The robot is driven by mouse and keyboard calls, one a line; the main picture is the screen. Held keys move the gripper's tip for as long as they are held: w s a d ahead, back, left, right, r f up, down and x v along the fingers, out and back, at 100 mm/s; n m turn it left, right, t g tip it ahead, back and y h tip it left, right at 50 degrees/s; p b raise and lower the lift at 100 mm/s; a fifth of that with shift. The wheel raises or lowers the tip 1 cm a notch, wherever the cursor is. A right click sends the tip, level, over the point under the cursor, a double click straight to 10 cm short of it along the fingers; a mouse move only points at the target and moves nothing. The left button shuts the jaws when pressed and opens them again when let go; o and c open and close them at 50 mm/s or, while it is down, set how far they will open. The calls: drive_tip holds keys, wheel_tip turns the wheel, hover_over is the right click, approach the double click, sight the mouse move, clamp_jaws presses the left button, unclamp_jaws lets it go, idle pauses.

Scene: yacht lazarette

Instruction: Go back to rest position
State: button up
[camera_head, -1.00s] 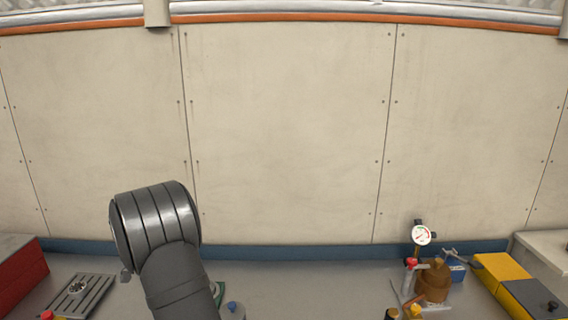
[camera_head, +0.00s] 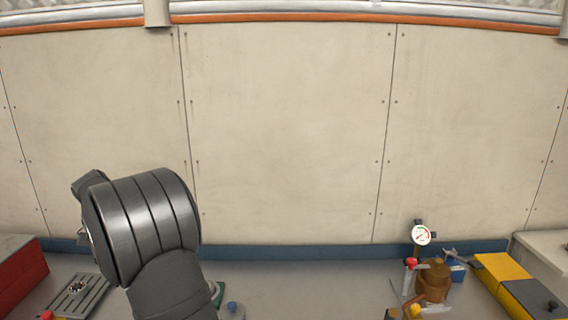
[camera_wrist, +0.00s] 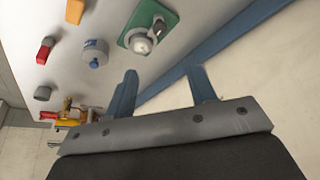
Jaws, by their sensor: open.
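My gripper (camera_wrist: 163,88) shows in the wrist view with its two blue fingers apart and nothing between them. It is raised above the grey worktop (camera_head: 285,285), near the back wall. In the head view only my dark arm links show at the lower left, and the gripper's fingers are hidden there.
In the wrist view a green plate with a round fitting (camera_wrist: 142,42) and a grey-blue round part (camera_wrist: 95,53) lie on the worktop. In the head view a gauge (camera_head: 421,235), a brown part (camera_head: 434,280) and a yellow box (camera_head: 501,268) stand right. A slotted tray (camera_head: 82,294) and a red box (camera_head: 22,275) are left.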

drive_tip(key=x, duration=1.7)
drive_tip(key=shift+w, duration=0.1)
drive_tip(key=shift+d+r+n+t+y, duration=0.1)
drive_tip(key=shift+r+n+t+y, duration=0.15)
drive_tip(key=shift+n, duration=0.65)
drive_tip(key=n+y, duration=0.1)
drive_tip(key=n, duration=0.1)
drive_tip(key=n+y, duration=0.1)
drive_tip(key=n, duration=0.2)
drive_tip(key=shift+d+n+t, duration=0.15)
drive_tip(key=shift+n+t, duration=0.1)
drive_tip(key=shift+n, duration=0.05)
drive_tip(key=shift+d+n+y, duration=0.15)
drive_tip(key=shift+n+y, duration=0.7)
drive_tip(key=shift+n, duration=1.15)
drive_tip(key=shift+d+n+g+y, duration=0.15)
drive_tip(key=shift+n+g+y, duration=0.4)
drive_tip(key=shift+n, duration=1.35)
